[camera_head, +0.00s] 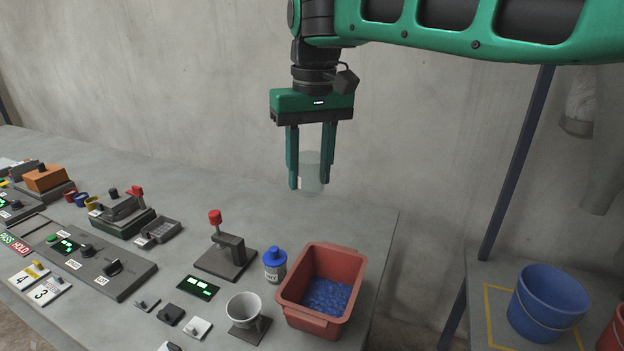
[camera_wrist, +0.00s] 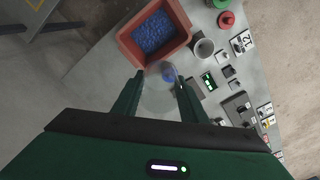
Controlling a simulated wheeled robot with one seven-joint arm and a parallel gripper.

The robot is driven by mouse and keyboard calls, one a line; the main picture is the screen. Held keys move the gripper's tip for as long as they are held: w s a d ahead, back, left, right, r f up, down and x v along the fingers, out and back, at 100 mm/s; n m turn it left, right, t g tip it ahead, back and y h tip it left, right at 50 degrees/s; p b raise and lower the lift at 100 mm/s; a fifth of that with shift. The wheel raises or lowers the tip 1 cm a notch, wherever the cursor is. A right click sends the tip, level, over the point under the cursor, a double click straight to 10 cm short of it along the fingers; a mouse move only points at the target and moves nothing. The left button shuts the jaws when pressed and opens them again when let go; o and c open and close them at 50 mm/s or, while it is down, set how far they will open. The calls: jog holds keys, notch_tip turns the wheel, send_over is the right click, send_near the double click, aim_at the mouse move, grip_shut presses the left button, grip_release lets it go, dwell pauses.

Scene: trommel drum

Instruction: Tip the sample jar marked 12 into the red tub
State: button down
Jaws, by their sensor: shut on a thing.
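My gripper (camera_head: 311,180) is shut on a clear sample jar (camera_head: 312,172) and holds it upright in the air above the table's back edge. A pale label patch shows at the jar's left side, but I cannot read a number on it. The jar also shows between the fingers in the wrist view (camera_wrist: 160,98); it looks see-through and I make out no contents. The red tub (camera_head: 346,262) stands on the table below and a little right of the jar in the head view. Blue pellets lie in its bottom.
A blue-capped bottle (camera_head: 274,265) stands just left of the tub. A white cup (camera_head: 243,307) stands in front of it. A red-knobbed lever (camera_head: 227,250) and control panels fill the table's left. A blue bucket (camera_head: 546,302) stands on a separate surface at right.

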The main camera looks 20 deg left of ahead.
aim_at(302, 172)
jog(key=shift+s+r, duration=0.1)
jog(key=shift+r, duration=0.35)
jog(key=shift+s+d+r, duration=0.25)
jog(key=shift+s+r, duration=0.25)
jog(key=shift+s, duration=0.8)
jog(key=shift+s+d+r, duration=0.25)
jog(key=shift+s+r, duration=0.25)
jog(key=shift+s, duration=0.85)
jog(key=shift+s+d+r, duration=0.25)
jog(key=shift+s+r, duration=0.25)
jog(key=shift+s, duration=0.8)
